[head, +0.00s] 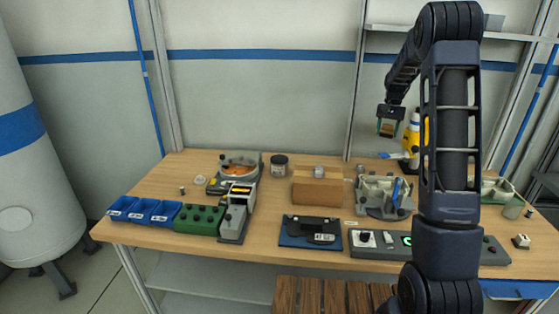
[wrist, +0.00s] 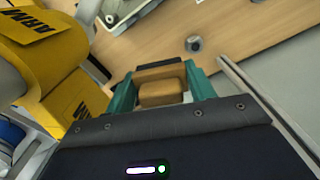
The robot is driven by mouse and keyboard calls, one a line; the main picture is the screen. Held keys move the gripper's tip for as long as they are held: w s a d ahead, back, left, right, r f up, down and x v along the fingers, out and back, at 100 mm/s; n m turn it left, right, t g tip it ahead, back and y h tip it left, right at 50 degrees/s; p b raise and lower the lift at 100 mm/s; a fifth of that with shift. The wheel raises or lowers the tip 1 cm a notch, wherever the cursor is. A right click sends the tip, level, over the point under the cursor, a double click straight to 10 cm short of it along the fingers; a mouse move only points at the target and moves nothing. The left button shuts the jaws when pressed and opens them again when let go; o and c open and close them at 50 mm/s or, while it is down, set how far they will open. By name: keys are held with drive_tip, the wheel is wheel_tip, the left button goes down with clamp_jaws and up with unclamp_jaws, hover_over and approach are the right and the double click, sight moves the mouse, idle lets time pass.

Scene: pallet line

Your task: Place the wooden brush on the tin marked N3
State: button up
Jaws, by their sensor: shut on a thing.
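My gripper (head: 388,134) is raised above the right part of the bench, beside the yellow machine. It is shut on a brown wooden block-like thing, which I take for the wooden brush (wrist: 160,93); it shows between the green fingers in the wrist view. Its bristles cannot be made out. No N3 mark is readable in either view. I cannot tell which one is N3.
A cardboard box (head: 317,187) with a small grey piece on top stands mid-bench. A grey fixture (head: 384,196) is right of it. Blue bins (head: 143,211) and a green block (head: 199,219) are at left. The yellow machine (wrist: 60,75), marked ARM, is close beside my gripper.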

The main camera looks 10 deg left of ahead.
drive_tip(key=a+f, duration=0.2)
drive_tip(key=f, duration=0.5)
drive_tip(key=a+f, duration=0.3)
drive_tip(key=f, duration=0.4)
wheel_tip(320, 180, up, 19)
drive_tip(key=n, duration=0.4)
hover_over(279, 159)
wheel_tip(279, 159, down, 19)
drive_tip(key=shift+s+d+f, duration=0.1)
drive_tip(key=shift+f, duration=0.15)
drive_tip(key=o, duration=1)
